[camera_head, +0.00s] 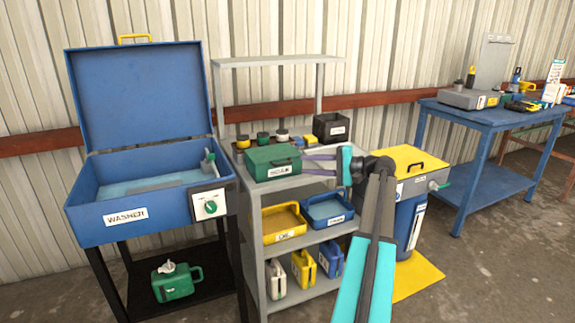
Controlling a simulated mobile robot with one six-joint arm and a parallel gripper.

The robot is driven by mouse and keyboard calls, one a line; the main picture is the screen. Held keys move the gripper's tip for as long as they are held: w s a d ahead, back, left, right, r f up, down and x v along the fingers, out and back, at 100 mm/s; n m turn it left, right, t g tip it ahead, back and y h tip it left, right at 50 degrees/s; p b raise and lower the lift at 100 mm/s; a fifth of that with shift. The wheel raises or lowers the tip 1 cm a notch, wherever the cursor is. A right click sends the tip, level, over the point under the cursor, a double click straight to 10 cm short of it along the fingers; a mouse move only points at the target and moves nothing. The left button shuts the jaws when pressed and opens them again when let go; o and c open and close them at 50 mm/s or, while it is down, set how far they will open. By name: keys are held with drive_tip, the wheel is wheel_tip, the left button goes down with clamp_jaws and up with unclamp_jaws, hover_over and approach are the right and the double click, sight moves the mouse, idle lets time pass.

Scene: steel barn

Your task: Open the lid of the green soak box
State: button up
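The green soak box (270,161) stands on the top shelf of the grey cart, with a white label on its front. Its lid (270,153) looks closed. My gripper (303,165) is at the right side of the box, pointing left, with its two fingers apart and nothing seen between them. The fingertips are close to the box's right end; I cannot tell whether they touch it. Any handle on the lid is too small to make out.
The grey cart (255,207) holds small jars and a black bin (331,128) behind the box, with yellow and blue trays below. A blue washer (150,215) with raised lid stands left. A blue drum (405,215) with yellow lid stands right, near a blue workbench (485,118).

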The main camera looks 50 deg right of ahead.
sight(288, 163)
drive_tip(key=x, duration=0.9)
drive_tip(key=shift+w, duration=0.1)
drive_tip(key=shift+c, duration=0.3)
clamp_jaws()
drive_tip(key=shift+d, duration=0.25)
drive_tip(key=shift+a+r, duration=0.1)
